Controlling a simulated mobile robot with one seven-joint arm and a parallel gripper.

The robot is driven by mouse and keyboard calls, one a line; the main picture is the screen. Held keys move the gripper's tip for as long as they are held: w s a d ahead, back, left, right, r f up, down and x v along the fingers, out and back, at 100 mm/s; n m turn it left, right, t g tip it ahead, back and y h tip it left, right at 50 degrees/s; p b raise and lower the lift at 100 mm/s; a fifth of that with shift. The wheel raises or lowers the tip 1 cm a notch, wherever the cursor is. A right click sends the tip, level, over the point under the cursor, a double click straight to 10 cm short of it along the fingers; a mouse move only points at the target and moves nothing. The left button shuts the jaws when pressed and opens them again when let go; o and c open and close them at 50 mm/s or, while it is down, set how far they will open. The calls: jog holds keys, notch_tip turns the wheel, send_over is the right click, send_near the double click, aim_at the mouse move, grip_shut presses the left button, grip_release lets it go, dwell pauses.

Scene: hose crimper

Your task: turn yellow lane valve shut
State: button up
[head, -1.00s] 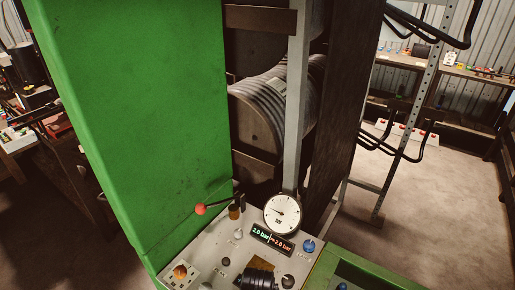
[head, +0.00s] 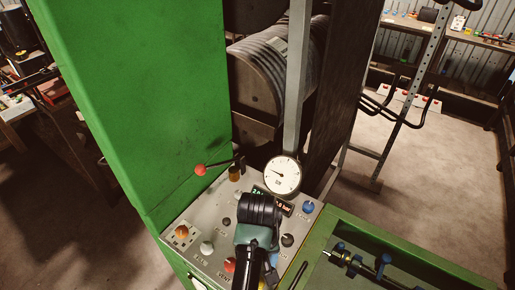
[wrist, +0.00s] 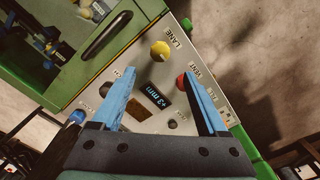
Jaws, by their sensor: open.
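The yellow lane valve is a round yellow knob (wrist: 160,51) beside the word LANE on the grey control panel. In the wrist view it lies just beyond and between my two blue fingertips, with nothing gripping it. My gripper (wrist: 157,78) is open and empty, its fingers spread over the panel. The right finger partly covers a red knob (wrist: 182,82) marked VENT. In the head view my gripper (head: 265,272) hangs over the panel's front part, and its body hides most of the yellow knob.
A tall green housing (head: 135,110) stands at left. A green tray (head: 325,240) with blue-clamped parts is at right.

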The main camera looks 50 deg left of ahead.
jog(key=shift+r, duration=1.2)
jog(key=shift+w, duration=0.1)
